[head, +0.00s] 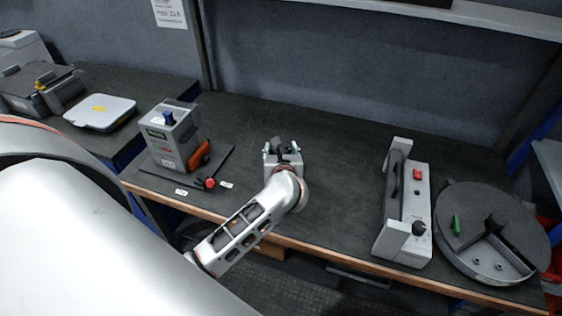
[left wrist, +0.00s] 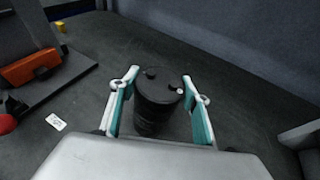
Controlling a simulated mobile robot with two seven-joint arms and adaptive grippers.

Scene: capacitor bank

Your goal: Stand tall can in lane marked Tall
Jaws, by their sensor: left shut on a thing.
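The tall can (left wrist: 158,103) is a black cylinder with two small terminals on its top. In the left wrist view it stands between the teal-padded fingers of my left gripper (left wrist: 160,98), which is shut on it. In the head view the left gripper (head: 282,151) is over the middle of the bench, and only the dark top of the can (head: 281,145) shows. I cannot tell whether its base touches the bench. White labels (head: 181,191) (head: 226,184) lie along the grey fixture's front; their text is too small to read. My right gripper is out of view.
A grey box fixture (head: 160,140) with an orange part and a red knob (head: 210,183) stands left of the gripper. At right are a grey unit with a red button (head: 411,205) and a round drum (head: 510,235). The bench (head: 335,160) between is clear.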

